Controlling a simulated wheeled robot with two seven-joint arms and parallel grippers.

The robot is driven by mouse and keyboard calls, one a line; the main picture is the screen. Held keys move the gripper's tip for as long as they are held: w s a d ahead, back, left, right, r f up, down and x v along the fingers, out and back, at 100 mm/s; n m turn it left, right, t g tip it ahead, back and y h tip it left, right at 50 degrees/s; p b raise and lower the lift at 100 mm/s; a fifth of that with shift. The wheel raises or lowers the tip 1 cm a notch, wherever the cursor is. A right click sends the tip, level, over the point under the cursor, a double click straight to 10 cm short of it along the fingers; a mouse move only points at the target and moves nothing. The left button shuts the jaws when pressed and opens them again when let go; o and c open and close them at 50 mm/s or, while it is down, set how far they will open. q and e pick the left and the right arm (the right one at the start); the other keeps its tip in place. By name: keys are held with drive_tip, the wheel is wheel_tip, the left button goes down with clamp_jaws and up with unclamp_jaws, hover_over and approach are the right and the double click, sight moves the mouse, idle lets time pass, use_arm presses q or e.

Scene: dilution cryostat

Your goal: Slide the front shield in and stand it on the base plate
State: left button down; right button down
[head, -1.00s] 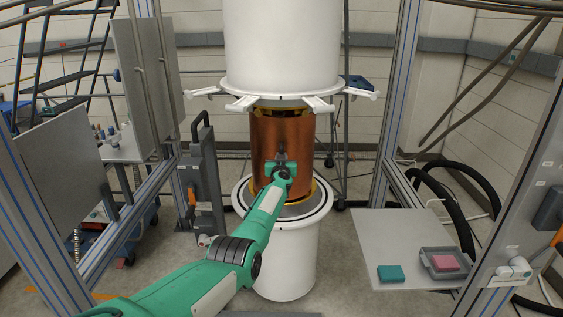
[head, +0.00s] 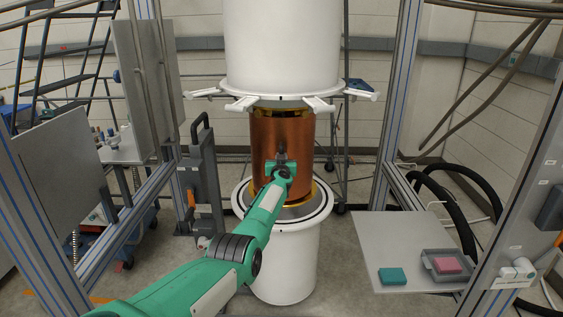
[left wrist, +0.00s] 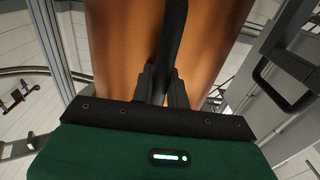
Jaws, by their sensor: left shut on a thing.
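The copper front shield (head: 300,140) is upright under the big white can, in the gap above the white lower can. My left gripper (head: 281,157) is in front of it, shut on its dark upright handle, which shows clearly in the left wrist view (left wrist: 173,35). The copper wall (left wrist: 115,40) fills the middle of that view behind the fingers (left wrist: 164,88). A gold ring (head: 318,194), perhaps the base plate, shows at the shield's lower right. My arm hides much of the lower edge, so I cannot tell whether the shield touches it. My right gripper is not in view.
The white upper can (head: 282,45) has several white arms around its rim. The white lower can (head: 292,260) stands below. Aluminium posts flank the space on both sides. A grey shelf (head: 385,235) at right holds a teal block (head: 392,275) and a tray with a pink block (head: 447,264).

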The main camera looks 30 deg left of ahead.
use_arm(q)
drive_tip(key=shift+w+a+b, duration=0.25)
drive_tip(key=shift+b, duration=0.35)
drive_tip(key=shift+a+f+b, duration=0.2)
drive_tip(key=shift+a+b, duration=0.5)
drive_tip(key=shift+a, duration=0.1)
drive_tip(key=shift+d, duration=0.2)
